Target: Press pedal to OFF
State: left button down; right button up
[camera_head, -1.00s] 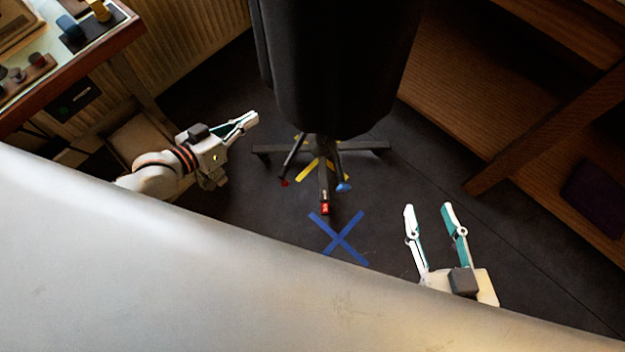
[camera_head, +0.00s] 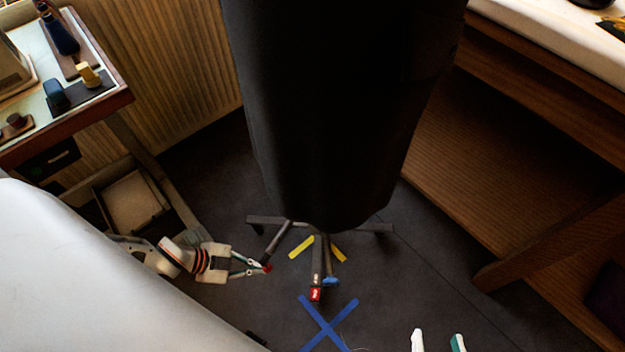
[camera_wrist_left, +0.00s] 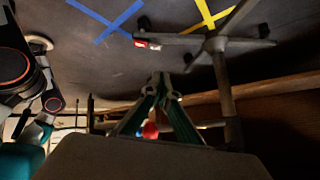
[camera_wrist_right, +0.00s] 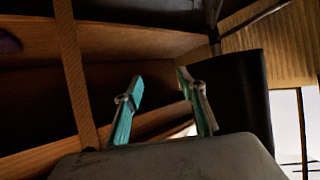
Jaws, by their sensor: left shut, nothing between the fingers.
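A black covered form (camera_head: 330,120) stands on a dark legged base on the floor. A small red pedal tip (camera_head: 267,268) shows at the left of the base, and a blue pedal tip (camera_head: 331,281) at its right. The front leg carries a red-and-white label (camera_head: 316,293), too small to read. My left gripper (camera_head: 260,266) is shut and empty, its tips right beside the red pedal tip; I cannot tell whether they touch. In the left wrist view a red knob (camera_wrist_left: 150,131) shows between its fingers. My right gripper (camera_head: 438,338) is open and empty, low at the right.
A blue tape cross (camera_head: 328,323) and yellow tape (camera_head: 301,247) mark the floor. A table with small items (camera_head: 110,103) stands at the left, above an open box (camera_head: 132,203). Wooden shelving (camera_head: 480,165) fills the right. Floor in front of the base is clear.

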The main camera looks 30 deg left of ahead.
pick_arm(q)
jog(key=b, duration=0.3)
send_near(318, 274)
jog(key=b+x, duration=0.4)
jog(key=x, duration=0.1)
jog(key=shift+s+a+f, duration=0.1)
jog(key=shift+s, duration=0.1)
jog(key=shift+w+d+f+b, duration=0.2)
jog(key=shift+w+d+b, duration=0.1)
jog(key=shift+w, duration=0.15)
pick_arm(e)
jog(key=s+a+m+t+y, duration=0.1)
jog(key=a+m, duration=0.6)
jog(key=shift+s+a+f, duration=0.15)
jog(key=shift+s+a, duration=0.1)
jog(key=shift+a, duration=0.05)
pick_arm(q)
jog(key=shift+w+r, duration=0.1)
